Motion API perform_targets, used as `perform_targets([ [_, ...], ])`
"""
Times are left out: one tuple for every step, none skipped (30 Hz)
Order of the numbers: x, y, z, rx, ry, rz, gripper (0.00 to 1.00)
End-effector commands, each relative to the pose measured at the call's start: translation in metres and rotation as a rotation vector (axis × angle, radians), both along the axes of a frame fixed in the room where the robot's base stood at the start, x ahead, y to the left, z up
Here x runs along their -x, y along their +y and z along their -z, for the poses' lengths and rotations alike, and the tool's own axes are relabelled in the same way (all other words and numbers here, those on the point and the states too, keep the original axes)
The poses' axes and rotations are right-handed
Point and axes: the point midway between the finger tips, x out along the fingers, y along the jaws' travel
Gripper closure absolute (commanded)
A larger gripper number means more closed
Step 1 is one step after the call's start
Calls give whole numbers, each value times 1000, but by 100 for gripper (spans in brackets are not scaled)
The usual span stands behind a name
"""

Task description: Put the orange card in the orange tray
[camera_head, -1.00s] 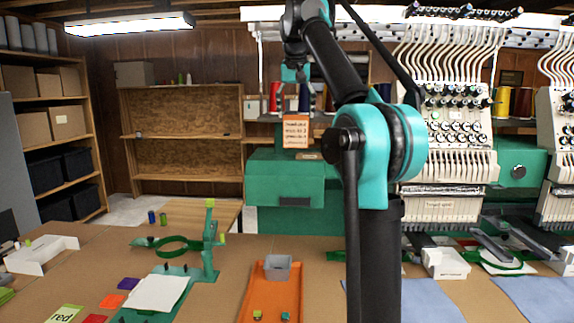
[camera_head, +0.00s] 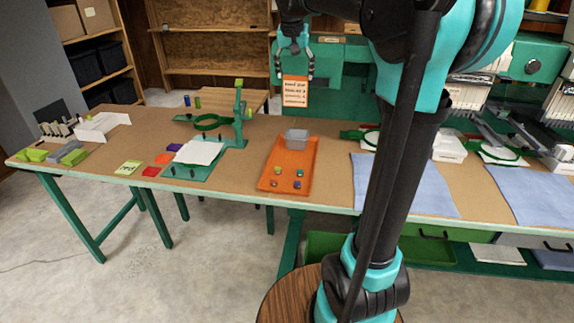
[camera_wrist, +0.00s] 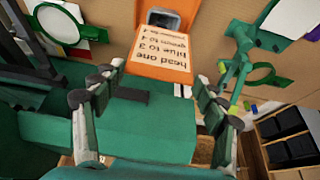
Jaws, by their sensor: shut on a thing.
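The orange card (camera_head: 295,92), orange-edged with a pale printed face, hangs upright in the air beyond the table's back edge. It also shows in the wrist view (camera_wrist: 160,56), between my fingertips. My gripper (camera_head: 296,77) is shut on its sides, one finger at each side; the wrist view shows the fingers too (camera_wrist: 157,72). The orange tray (camera_head: 281,180) lies on the table below and nearer than the card. It holds a grey bin (camera_head: 296,136) at its far end and several small coloured pieces near its front. In the wrist view the card partly hides the tray.
A green stand with a hoop (camera_head: 239,120) rises left of the tray, beside a white sheet (camera_head: 199,152). Red, orange and purple squares lie further left. Blue cloths (camera_head: 425,190) lie right. A green machine body (camera_head: 345,85) stands behind the card.

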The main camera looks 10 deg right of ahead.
Motion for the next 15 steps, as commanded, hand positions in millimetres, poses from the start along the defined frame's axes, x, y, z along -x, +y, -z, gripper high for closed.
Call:
perform_targets([
  [2,0,5,1,0,1,43],
  [3,0,8,0,0,2,43],
  [3,0,12,1,0,4,43],
  [3,0,16,1,0,4,43],
  [3,0,21,0,0,4,43],
  [3,0,28,0,0,4,43],
  [4,0,34,0,0,4,43],
  [4,0,41,0,0,4,43],
  [4,0,50,0,0,4,43],
  [3,0,58,0,0,4,43],
  [4,0,65,0,0,4,43],
  [4,0,75,0,0,4,43],
  [3,0,82,0,0,4,43],
  [3,0,90,0,0,4,43],
  [3,0,99,0,0,4,43],
])
